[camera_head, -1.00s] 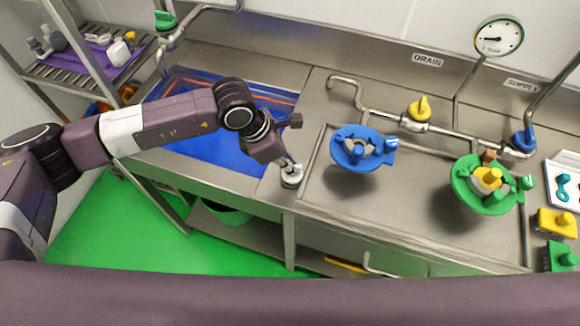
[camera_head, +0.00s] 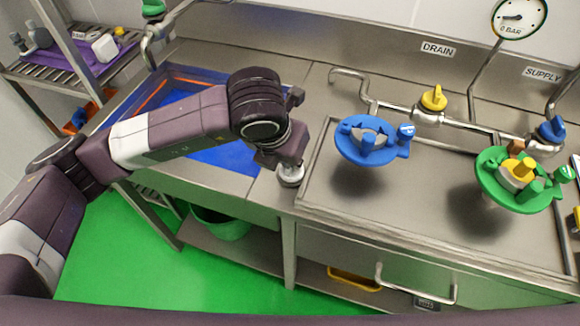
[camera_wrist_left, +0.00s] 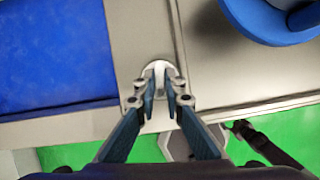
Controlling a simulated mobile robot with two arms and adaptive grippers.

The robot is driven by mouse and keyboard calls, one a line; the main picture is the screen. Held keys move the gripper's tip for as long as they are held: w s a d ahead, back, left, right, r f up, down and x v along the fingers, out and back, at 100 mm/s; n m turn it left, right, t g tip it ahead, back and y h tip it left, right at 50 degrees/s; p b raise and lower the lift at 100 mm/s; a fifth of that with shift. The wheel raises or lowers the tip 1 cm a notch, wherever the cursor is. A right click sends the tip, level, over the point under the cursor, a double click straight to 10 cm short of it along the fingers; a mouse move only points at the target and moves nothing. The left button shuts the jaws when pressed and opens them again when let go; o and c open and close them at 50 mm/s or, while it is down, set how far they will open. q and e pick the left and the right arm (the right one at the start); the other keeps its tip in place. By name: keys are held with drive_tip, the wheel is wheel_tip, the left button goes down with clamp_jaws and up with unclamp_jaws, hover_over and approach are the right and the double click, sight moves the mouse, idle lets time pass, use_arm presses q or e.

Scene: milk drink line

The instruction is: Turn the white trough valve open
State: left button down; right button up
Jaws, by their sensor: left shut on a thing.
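The white trough valve (camera_head: 290,176) is a small pale round knob on the steel counter between the blue trough and the raised-edge worktop. In the left wrist view its white top (camera_wrist_left: 161,68) shows between my fingertips. My left gripper (camera_head: 288,164) reaches down over it from the left, with its wrist hiding part of the valve. In the left wrist view the gripper's fingers (camera_wrist_left: 161,90) are closed in on the valve's upright handle. How far the valve is turned cannot be made out. My right gripper is not in view.
The blue trough (camera_head: 222,157) lies left of the valve. A blue ring-shaped holder (camera_head: 350,150) and a green one (camera_head: 492,188) stand to the right. A yellow valve (camera_head: 433,98) sits on the pipe behind. The steel worktop (camera_head: 400,205) between the holders is clear.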

use_arm(q)
drive_tip(key=shift+n+y+b, duration=0.3)
drive_tip(key=shift+n+b, duration=0.3)
drive_tip(key=shift+n, duration=0.2)
drive_tip(key=shift+r, duration=0.1)
drive_tip(key=c, duration=2)
unclamp_jaws()
drive_tip(key=v, duration=1.2)
drive_tip(key=shift+s, duration=0.1)
